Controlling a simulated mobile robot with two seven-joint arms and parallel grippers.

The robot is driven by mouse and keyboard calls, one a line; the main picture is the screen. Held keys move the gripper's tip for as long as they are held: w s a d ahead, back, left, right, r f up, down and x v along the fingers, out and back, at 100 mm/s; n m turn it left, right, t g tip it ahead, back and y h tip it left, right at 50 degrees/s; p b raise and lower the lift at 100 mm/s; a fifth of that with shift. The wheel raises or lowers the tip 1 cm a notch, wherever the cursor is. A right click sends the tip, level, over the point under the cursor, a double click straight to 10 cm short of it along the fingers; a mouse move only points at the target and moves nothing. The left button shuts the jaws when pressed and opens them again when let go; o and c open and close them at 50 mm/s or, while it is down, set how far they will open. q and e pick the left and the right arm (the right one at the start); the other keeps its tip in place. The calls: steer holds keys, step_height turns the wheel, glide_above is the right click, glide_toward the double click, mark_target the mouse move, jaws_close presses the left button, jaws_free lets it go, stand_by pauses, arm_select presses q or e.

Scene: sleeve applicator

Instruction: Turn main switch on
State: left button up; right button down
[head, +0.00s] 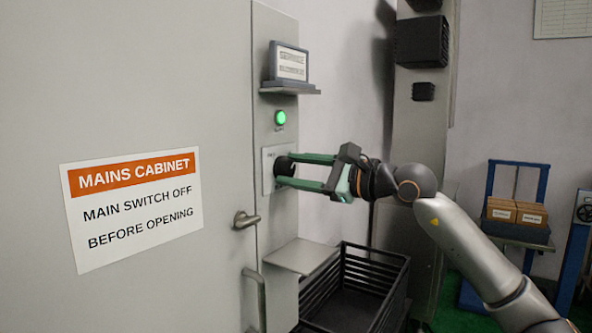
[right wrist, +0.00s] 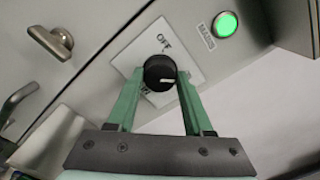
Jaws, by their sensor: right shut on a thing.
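The main switch is a round black knob (head: 284,166) on a white plate (head: 268,167) on the grey cabinet's side panel. My right gripper (head: 290,170) is shut on the knob, with one green finger on each side. The right wrist view shows the knob (right wrist: 159,68) between the fingertips, its pale pointer mark angled away from the OFF lettering. A second label on the plate is partly hidden by a finger. A green lamp (head: 280,118) above the switch is lit, and it also glows in the right wrist view (right wrist: 225,24). My left gripper is out of view.
The cabinet door (head: 130,60) has a handle (head: 246,220) left of the switch. A small shelf (head: 300,257) juts out below, above a black crate (head: 375,290). A display (head: 290,65) stands on a ledge above. A trolley with boxes (head: 515,211) is at right.

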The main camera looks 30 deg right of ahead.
steer(key=shift+m, duration=0.3)
steer(key=shift+c, duration=1.5)
jaws_free()
arm_select(q)
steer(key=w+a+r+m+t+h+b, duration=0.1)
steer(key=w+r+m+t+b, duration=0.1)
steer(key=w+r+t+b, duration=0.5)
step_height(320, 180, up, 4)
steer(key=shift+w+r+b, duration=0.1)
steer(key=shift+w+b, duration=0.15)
steer(key=shift+b, duration=0.2)
arm_select(e)
steer(key=v, duration=1.2)
steer(key=shift+s, duration=0.2)
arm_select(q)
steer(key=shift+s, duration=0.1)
arm_select(e)
steer(key=shift+d+f, duration=0.1)
steer(key=shift+d, duration=0.05)
